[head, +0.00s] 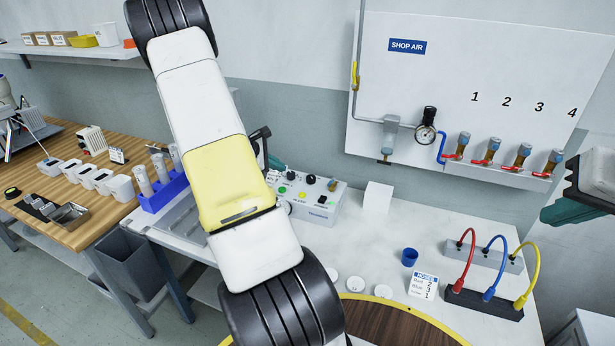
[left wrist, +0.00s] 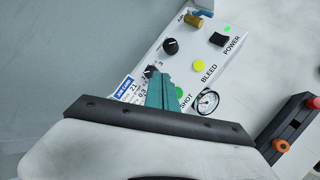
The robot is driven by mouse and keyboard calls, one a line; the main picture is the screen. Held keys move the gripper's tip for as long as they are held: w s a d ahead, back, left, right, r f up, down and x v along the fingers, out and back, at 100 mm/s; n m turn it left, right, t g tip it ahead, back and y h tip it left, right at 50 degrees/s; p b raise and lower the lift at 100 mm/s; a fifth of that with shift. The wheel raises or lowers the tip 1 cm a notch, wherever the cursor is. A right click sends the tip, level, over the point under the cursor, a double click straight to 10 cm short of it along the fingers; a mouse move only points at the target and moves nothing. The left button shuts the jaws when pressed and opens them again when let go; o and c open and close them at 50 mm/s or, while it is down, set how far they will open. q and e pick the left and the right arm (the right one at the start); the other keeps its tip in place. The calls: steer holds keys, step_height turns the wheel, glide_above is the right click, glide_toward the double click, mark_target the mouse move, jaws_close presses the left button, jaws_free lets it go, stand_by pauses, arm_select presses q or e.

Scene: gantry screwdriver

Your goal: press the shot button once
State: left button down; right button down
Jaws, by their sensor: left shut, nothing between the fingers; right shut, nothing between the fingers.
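The control box (head: 318,205) stands on the white table, partly hidden behind my left arm. Its green shot button (head: 283,190) shows beside my arm. In the left wrist view the shot button (left wrist: 180,90), above the SHOT label, is partly covered by the teal fingers. My left gripper (left wrist: 164,77) is shut and empty, its tips over the panel just left of the button. I cannot tell whether they touch anything. In the head view my left gripper (head: 277,164) shows beside the arm, above the box. My right gripper (head: 549,214) is shut and empty at the right edge.
The panel also has a yellow BLEED button (left wrist: 199,67), a black POWER switch (left wrist: 218,39), dark knobs (left wrist: 170,46) and a gauge (left wrist: 208,101). A white block (head: 379,196) stands right of the box. A blue cup (head: 410,257) and coloured cables (head: 490,265) are farther right.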

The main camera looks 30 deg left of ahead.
mark_target(280, 190)
arm_select(q)
steer(key=shift+f, duration=2.75)
steer(key=shift+f, duration=0.4)
steer(key=shift+f, duration=0.45)
stand_by(0.3)
steer(key=shift+r, duration=0.85)
steer(key=shift+r, duration=2.5)
